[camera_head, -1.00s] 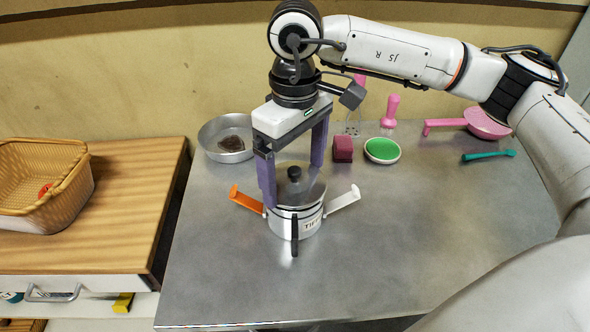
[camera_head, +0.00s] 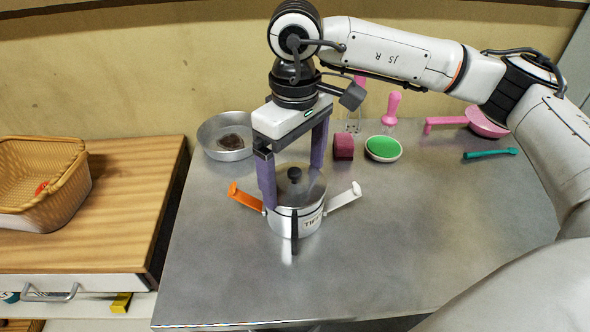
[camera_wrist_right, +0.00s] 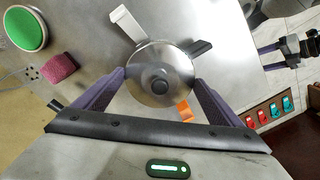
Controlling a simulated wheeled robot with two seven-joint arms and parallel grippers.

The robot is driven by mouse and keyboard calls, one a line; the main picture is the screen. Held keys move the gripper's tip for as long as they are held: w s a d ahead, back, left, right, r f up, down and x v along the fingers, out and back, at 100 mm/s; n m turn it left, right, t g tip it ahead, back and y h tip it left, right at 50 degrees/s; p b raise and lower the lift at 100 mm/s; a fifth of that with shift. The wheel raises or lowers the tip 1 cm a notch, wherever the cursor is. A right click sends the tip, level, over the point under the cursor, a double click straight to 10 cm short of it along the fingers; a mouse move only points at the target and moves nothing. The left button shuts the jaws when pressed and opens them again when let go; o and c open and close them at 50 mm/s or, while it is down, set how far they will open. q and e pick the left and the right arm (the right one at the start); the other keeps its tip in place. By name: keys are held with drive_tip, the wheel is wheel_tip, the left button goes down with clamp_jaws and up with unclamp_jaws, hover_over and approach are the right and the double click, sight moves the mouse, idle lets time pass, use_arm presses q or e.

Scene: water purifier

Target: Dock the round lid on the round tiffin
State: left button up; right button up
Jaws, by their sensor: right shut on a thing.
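The round tiffin (camera_head: 283,224) is a silver pot with a label, standing upright on the metal table. An orange latch (camera_head: 245,197) and a white latch (camera_head: 343,196) stick out at its sides. My right gripper (camera_head: 293,187) is shut on the lid, one purple finger on each side. The right wrist view shows the lid (camera_wrist_right: 150,90) between the fingers. Part of my left gripper (camera_wrist_right: 290,52) shows at the upper right there; its jaw state is unclear.
A metal bowl (camera_head: 217,150) stands behind on the left. A dark red block (camera_head: 344,147), a green-topped dish (camera_head: 384,147), a pink pan (camera_head: 486,122) and a teal utensil (camera_head: 490,153) are behind on the right. The metal table's front right (camera_head: 420,240) is clear.

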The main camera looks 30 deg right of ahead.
sight(295, 171)
drive_tip(key=o, duration=0.8)
wheel_tip(295, 171, up, 2)
drive_tip(key=shift+r+p, duration=0.1)
drive_tip(key=shift+p, duration=0.6)
wheel_tip(295, 171, up, 9)
drive_tip(key=p, duration=0.5)
drive_tip(key=shift+f, duration=0.2)
